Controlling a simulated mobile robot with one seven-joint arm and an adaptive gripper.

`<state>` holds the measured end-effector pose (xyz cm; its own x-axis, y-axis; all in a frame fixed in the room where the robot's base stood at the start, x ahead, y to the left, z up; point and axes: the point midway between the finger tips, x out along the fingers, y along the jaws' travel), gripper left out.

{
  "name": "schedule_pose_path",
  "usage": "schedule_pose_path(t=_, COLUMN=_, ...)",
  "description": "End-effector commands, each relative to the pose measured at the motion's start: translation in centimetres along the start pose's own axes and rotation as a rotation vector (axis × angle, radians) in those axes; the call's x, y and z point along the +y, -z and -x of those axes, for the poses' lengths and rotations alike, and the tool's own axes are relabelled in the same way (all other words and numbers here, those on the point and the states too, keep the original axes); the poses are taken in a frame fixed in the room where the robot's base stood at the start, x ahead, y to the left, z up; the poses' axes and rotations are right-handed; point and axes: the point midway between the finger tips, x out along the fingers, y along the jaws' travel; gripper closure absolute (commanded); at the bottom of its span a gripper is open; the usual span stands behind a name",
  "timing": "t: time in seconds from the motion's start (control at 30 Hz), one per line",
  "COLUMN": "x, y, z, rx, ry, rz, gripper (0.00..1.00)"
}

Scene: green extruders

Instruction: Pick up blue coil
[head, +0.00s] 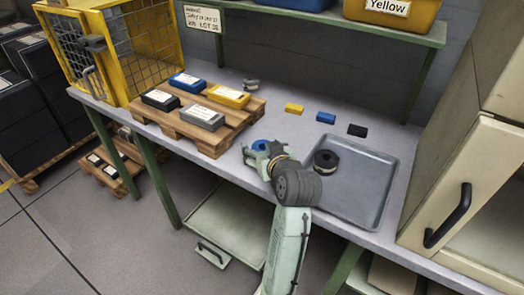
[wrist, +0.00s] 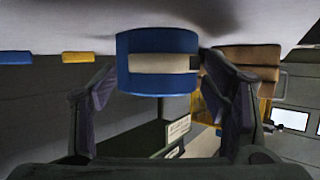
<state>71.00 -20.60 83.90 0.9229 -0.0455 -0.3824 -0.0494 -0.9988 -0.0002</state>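The blue coil (head: 260,146) shows in the head view at my gripper (head: 259,157), partly hidden by it. In the wrist view the blue coil (wrist: 157,82) has a pale band across its middle and sits between the two fingertips of my gripper (wrist: 157,85). The right fingertip is at or very near the coil's side. A narrow gap shows at the left fingertip. The fingers are spread about the coil's width, and I see no firm grip on it.
A black coil (head: 326,161) lies on the grey tray (head: 362,187) to the right. A wooden pallet (head: 214,145) with several boxes stands to the left. Small yellow (head: 293,109), blue (head: 326,118) and black (head: 357,130) blocks lie behind. A beige cabinet (head: 467,175) bounds the right.

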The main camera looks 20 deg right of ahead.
Motion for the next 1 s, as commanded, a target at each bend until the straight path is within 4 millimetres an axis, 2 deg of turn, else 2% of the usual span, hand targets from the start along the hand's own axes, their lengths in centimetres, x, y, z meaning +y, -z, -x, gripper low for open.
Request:
schedule_pose_path(t=0.07, x=-0.01, y=0.0, z=-0.02, rx=0.0, ry=0.0, rz=0.0, gripper=0.39)
schedule_pose_path(t=0.7, x=-0.01, y=0.01, z=-0.04, rx=0.0, ry=0.0, rz=0.0, gripper=0.82)
schedule_pose_path(t=1.0, x=-0.04, y=0.24, z=-0.04, rx=0.001, ry=0.001, rz=0.0, gripper=0.82)
